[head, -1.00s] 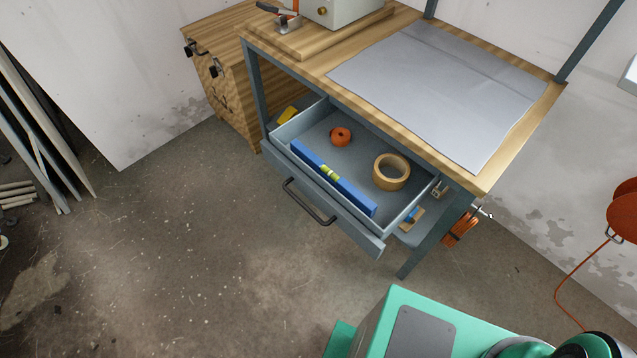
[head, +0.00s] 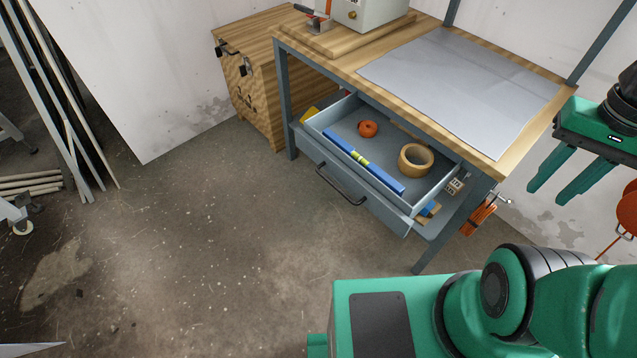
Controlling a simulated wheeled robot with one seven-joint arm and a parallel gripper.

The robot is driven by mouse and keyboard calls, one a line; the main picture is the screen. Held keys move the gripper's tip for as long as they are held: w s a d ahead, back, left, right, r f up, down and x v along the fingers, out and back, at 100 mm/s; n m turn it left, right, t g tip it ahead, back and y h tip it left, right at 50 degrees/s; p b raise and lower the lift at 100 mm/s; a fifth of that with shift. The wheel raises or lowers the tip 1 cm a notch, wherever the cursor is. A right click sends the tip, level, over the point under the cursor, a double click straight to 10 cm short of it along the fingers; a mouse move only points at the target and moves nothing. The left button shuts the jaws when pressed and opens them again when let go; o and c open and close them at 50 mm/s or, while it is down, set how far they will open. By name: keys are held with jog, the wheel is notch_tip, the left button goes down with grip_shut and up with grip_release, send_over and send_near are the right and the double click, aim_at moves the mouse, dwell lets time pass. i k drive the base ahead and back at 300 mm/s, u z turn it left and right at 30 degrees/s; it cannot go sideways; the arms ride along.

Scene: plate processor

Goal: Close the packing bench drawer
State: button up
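The packing bench (head: 540,128) stands at the upper right, with a wooden top and grey metal legs. Its grey-blue drawer (head: 385,208) is pulled out toward the lower left, with a dark bar handle (head: 340,188) on its front. Inside lie a blue spirit level (head: 385,178), a roll of tan tape (head: 415,160) and a small orange round item (head: 368,128). My gripper (head: 557,190) is at the right edge, to the right of the bench. Its two green fingers are apart with a gap between them, and it is empty. It does not touch the drawer.
A wooden cabinet (head: 262,105) stands left of the bench. Orange clamps (head: 478,216) hang by the bench's right front leg. Boards (head: 55,100) lean on the wall at far left. The concrete floor (head: 200,240) before the drawer is clear.

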aim_at(344, 117)
jog(key=k, duration=0.35)
jog(key=u, duration=0.35)
jog(key=i, duration=0.5)
jog(key=z, duration=0.05)
jog(key=k, duration=1.05)
jog(key=u, duration=0.55)
jog(key=i, duration=1.3)
jog(key=u, duration=0.3)
